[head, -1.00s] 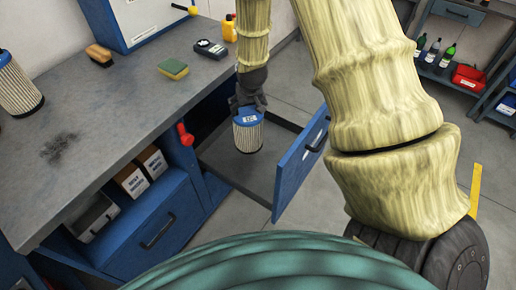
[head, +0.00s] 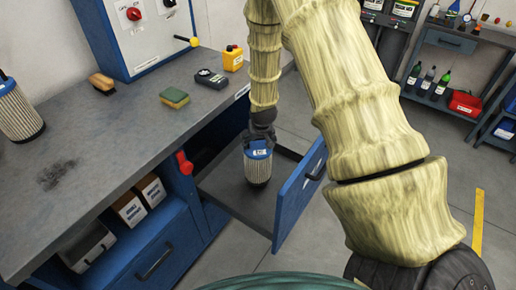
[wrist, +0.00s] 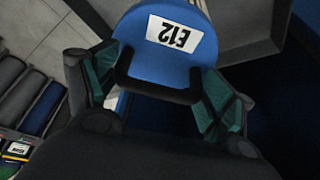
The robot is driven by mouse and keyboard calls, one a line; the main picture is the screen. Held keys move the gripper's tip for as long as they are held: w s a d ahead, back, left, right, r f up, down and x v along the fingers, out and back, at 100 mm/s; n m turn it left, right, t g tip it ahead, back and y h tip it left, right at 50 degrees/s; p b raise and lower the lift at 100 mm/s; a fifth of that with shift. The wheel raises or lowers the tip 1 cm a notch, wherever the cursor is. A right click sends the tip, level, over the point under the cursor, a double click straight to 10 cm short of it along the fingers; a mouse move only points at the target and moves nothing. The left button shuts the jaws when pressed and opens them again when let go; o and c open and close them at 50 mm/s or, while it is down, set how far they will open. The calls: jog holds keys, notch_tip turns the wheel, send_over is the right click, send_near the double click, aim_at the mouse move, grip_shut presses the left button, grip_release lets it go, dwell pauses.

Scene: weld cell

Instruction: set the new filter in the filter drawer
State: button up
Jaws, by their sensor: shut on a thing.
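The filter (head: 258,166) has a pale pleated body and a blue cap. In the wrist view the cap (wrist: 196,62) carries a white E12 label and a black handle. My gripper (head: 262,134) is shut on this filter from above, its teal fingers (wrist: 160,88) on either side of the handle. The filter is upright, inside the outline of the pulled-out filter drawer (head: 235,200). I cannot tell whether its base touches the drawer floor. The drawer has a grey floor and a blue front (head: 297,200), and no other object shows in it.
Another filter (head: 18,112) stands on the grey bench (head: 110,145) at far left, near a dark smudge. A red knob (head: 184,163) sticks out beside the drawer.

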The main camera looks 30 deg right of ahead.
aim_at(258, 147)
jog(key=shift+f+p, duration=0.35)
jog(key=shift+f, duration=1.75)
jog(key=o, duration=2)
jog(key=shift+f, duration=0.1)
jog(key=b+v, duration=0.1)
jog(key=v, duration=1.1)
